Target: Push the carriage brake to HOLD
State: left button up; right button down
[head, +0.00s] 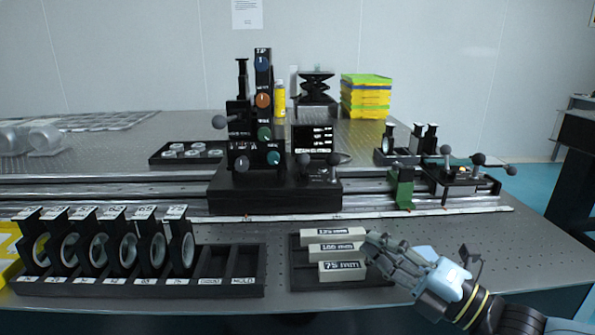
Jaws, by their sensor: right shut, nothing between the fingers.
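The black carriage (275,197) sits on the long rail in the middle of the head view. It bears an upright black post with blue, orange and green knobs. Ball-ended levers (334,159) stand at its right end. A smaller carriage (462,180) with more ball levers (478,159) sits on the rail further right. No HOLD mark is readable, so I cannot tell which lever is the brake. My right gripper (376,246) is shut and empty, in front of the rail by the right ends of the labelled blocks. My left gripper is not in view.
A black tray holds pale blocks (334,249) marked in mm, close to my right gripper. A black rack (215,287) of lens holders stands front left. A green clamp (401,188) is on the rail between the carriages. The tabletop right of my gripper is bare.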

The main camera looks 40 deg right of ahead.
aim_at(303, 164)
jog(key=shift+w+a, duration=0.1)
jog(key=shift+w, duration=0.15)
jog(key=b+x, duration=0.1)
jog(key=x, duration=0.4)
jog(key=shift+w+b, duration=0.4)
jog(key=b+x, duration=0.5)
jog(key=x, duration=0.5)
jog(key=shift+w+a, duration=0.1)
jog(key=shift+w, duration=0.3)
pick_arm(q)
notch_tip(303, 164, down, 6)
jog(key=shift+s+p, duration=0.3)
pick_arm(e)
jog(key=w+d, duration=0.1)
jog(key=w+d+r, duration=0.1)
jog(key=w, duration=0.1)
jog(key=w+d+r, duration=0.1)
jog(key=shift+w+r, duration=0.1)
jog(key=shift+w, duration=0.1)
